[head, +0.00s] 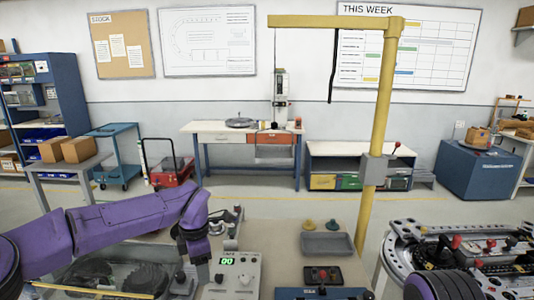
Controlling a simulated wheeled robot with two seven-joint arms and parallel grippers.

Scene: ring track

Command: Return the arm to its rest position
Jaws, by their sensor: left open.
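My left arm (120,226) is purple and reaches in from the left edge, low over the near bench. Its gripper (198,258) hangs at the end of the wrist, pointing down, left of a grey control box (233,274) with a green display. The gripper is open, and I see nothing held in it. The fingertips are small and partly lost against dark parts. At the bottom right a purple and black part of my right arm (445,285) shows; its gripper is out of view.
The bench (285,240) carries a grey tray (327,244), a dark red-knobbed box (323,277) and a clear-covered case (110,275). A yellow post (380,130) rises at the right. A ring track (465,245) with several parts stands right of it. Open floor lies beyond the bench.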

